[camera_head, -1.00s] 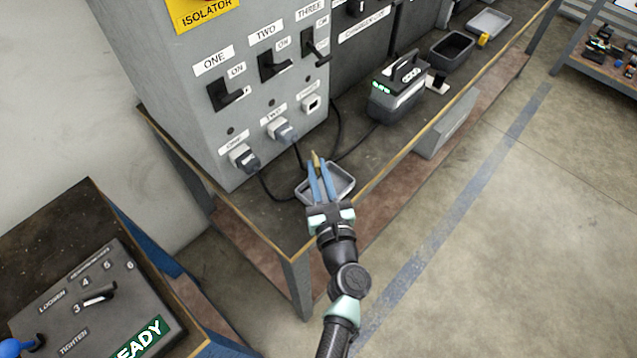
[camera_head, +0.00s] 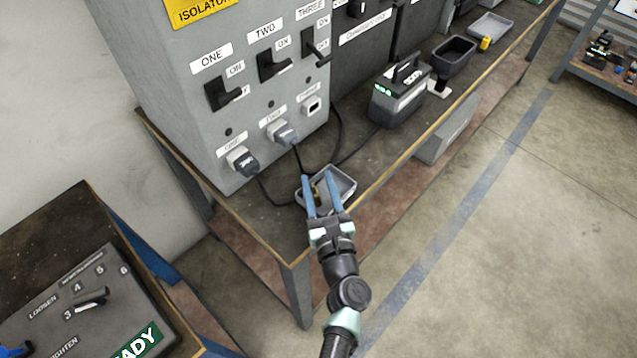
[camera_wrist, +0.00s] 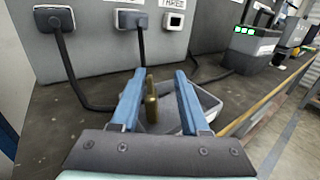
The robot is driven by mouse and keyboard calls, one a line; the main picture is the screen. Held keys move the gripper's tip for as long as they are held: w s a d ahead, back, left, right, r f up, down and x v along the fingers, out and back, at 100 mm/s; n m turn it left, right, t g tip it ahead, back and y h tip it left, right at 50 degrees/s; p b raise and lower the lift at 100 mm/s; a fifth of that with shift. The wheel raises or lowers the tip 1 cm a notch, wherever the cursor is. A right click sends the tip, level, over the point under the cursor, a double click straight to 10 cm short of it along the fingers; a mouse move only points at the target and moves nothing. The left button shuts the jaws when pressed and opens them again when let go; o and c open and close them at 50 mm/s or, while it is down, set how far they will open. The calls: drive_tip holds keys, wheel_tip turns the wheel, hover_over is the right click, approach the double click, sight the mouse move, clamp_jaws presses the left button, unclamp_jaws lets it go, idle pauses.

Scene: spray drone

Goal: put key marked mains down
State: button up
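The key is a small brass-coloured piece (camera_wrist: 151,102). In the wrist view it stands upright between the blue fingers of my gripper (camera_wrist: 158,88), with a gap on each side. In the head view the key (camera_head: 315,190) shows small between the fingers, over the grey tray. No marking on it can be read. My gripper (camera_head: 321,180) is open above the tray (camera_head: 346,184). I cannot tell whether the key touches the tray floor. The tray also shows in the wrist view (camera_wrist: 208,98), partly hidden by the fingers.
The grey isolator cabinet (camera_head: 255,100) with levers and plugged cables stands left of the tray. A black charger box (camera_head: 398,98), a dark bin (camera_head: 453,58) and another grey tray (camera_head: 489,27) sit farther along the bench. A control panel (camera_head: 90,310) is at lower left.

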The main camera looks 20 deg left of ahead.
drive_tip(key=shift+r+p, duration=0.5)
drive_tip(key=shift+r, duration=0.05)
drive_tip(key=v, duration=1.2)
drive_tip(key=w+d+r+n+t+h, duration=0.1)
drive_tip(key=w+r+n, duration=0.4)
drive_tip(key=r, duration=0.4)
drive_tip(key=w+d+r+n, duration=0.1)
drive_tip(key=w+r+n, duration=0.2)
drive_tip(key=r+n, duration=0.55)
drive_tip(key=w+d+r+n+t+h, duration=0.1)
drive_tip(key=w+r+n, duration=0.4)
drive_tip(key=r, duration=0.5)
drive_tip(key=s+d+r+n+t+h, duration=0.25)
drive_tip(key=r+n+t, duration=0.35)
drive_tip(key=r, duration=1)
drive_tip(key=s+d+r+n+t+h, duration=0.2)
drive_tip(key=s+r+h, duration=0.1)
drive_tip(key=s+r, duration=0.3)
drive_tip(key=s+d+r+n+t+h, duration=0.2)
drive_tip(key=s+r, duration=0.4)
drive_tip(key=r, duration=0.5)
drive_tip(key=shift+s+t+h+p, duration=0.35)
drive_tip(key=shift+t+h+p, duration=0.05)
drive_tip(key=shift+h, duration=0.15)
